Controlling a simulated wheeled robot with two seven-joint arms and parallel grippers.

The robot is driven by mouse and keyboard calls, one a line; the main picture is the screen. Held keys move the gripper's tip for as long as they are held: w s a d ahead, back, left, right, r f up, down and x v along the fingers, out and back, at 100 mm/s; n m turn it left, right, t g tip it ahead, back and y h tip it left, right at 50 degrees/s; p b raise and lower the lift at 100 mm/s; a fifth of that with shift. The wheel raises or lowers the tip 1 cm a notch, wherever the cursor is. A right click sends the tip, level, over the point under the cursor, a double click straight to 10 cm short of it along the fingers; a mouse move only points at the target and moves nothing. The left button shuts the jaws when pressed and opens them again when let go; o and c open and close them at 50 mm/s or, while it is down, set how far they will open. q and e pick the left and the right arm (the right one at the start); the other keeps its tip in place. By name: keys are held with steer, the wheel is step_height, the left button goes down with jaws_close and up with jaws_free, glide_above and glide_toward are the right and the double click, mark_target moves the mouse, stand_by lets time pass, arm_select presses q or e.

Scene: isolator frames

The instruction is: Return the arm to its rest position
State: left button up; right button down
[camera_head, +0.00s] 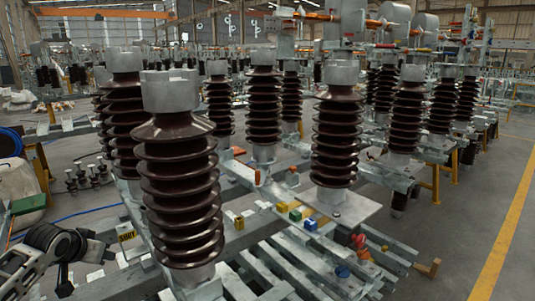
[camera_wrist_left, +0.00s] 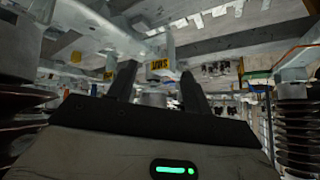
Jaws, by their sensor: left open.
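My left arm (camera_head: 40,255) comes in at the lower left of the head view, beside the steel frame and the front insulator. My left gripper shows in the left wrist view (camera_wrist_left: 157,82), which looks upside down. Its two dark fingers stand apart with nothing held between them. In the head view its fingers cannot be made out clearly. My right arm and gripper are not in view.
A brown ribbed insulator (camera_head: 180,185) stands close in front, right of my left arm. More insulators (camera_head: 336,140) stand behind it. Small coloured blocks (camera_head: 310,224) lie on the steel frame. A yellow label (camera_head: 127,237) is near my arm. Bare floor (camera_head: 450,225) lies at right.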

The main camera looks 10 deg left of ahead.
arm_select(q)
steer(key=w+a+r+m+t+y, duration=0.1)
steer(key=w+r+m+t+y, duration=0.15)
steer(key=r+t, duration=0.2)
steer(key=w+a+r+m+t+y, duration=0.1)
steer(key=w+a+r+m+t, duration=0.1)
steer(key=w+r+m+t, duration=0.3)
steer(key=s+d+f+g+h, duration=0.25)
steer(key=s+d+f, duration=0.35)
steer(key=d+f, duration=0.45)
steer(key=s+d+f+g+h, duration=0.2)
steer(key=s+d+f+h, duration=0.3)
steer(key=d+f, duration=0.6)
steer(key=s+d+f+n+g+h, duration=0.1)
steer(key=s+d+f, duration=0.1)
steer(key=s+d, duration=0.7)
steer(key=s+d+f+n+g, duration=0.1)
steer(key=s+d+f+n, duration=0.1)
steer(key=s+d, duration=0.7)
steer(key=shift+d+f+g+h, duration=0.4)
steer(key=shift+d, duration=0.5)
